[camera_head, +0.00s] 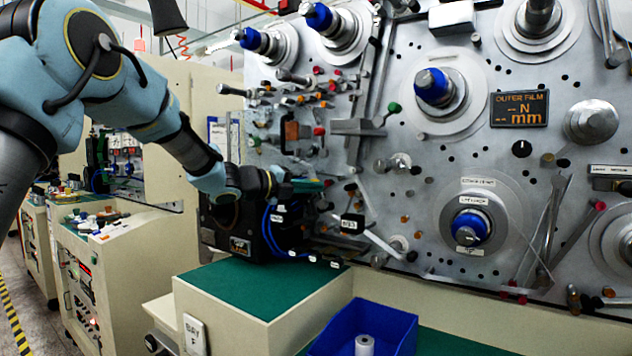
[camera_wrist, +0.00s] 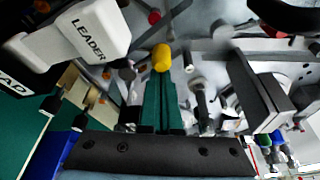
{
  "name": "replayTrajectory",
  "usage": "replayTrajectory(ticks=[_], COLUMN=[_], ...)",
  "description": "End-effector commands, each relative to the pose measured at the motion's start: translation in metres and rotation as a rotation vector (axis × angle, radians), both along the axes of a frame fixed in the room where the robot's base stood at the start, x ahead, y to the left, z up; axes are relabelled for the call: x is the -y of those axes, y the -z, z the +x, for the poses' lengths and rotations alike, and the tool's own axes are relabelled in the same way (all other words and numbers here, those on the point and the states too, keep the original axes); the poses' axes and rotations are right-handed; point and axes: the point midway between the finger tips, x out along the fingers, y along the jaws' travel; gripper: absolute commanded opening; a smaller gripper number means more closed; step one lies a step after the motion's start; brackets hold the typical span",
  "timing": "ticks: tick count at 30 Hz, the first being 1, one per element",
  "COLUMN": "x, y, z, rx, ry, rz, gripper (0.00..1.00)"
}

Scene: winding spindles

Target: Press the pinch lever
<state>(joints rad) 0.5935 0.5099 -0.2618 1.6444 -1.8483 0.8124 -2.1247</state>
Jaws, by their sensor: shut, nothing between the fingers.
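My gripper (camera_head: 312,185) is in front of the lower left part of the grey machine panel, by a black box with blue hoses. In the wrist view its two green fingers (camera_wrist: 160,100) lie together, shut and empty. A yellow round knob (camera_wrist: 162,57) shows right at the fingertips; I cannot tell whether they touch it. No label marks the pinch lever, and I cannot tell if this knob belongs to it. A red-tipped lever (camera_wrist: 154,17) shows beyond. In the head view the arm and box hide part of this area.
A white block marked LEADER (camera_wrist: 95,30) is close on the left in the wrist view, and a dark block (camera_wrist: 265,100) on the right. The black box (camera_head: 235,240) stands on a green-topped bench (camera_head: 240,285). A blue bin (camera_head: 395,325) stands in front.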

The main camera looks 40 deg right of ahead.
Motion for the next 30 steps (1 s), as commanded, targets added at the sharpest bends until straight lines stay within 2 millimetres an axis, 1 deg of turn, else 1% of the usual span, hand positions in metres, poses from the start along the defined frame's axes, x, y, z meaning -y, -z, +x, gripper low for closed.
replayTrajectory(ticks=[9, 25, 30], x=[-0.0011, -0.0013, 0.0028], y=[0.0005, 0.0011, 0.0048], z=[0.0038, 0.0051, 0.0032], rx=[-0.078, -0.084, -0.084], ry=[0.001, -0.002, -0.001], rz=[-0.020, -0.022, -0.022], gripper=[0.00, 0.00, 0.00])
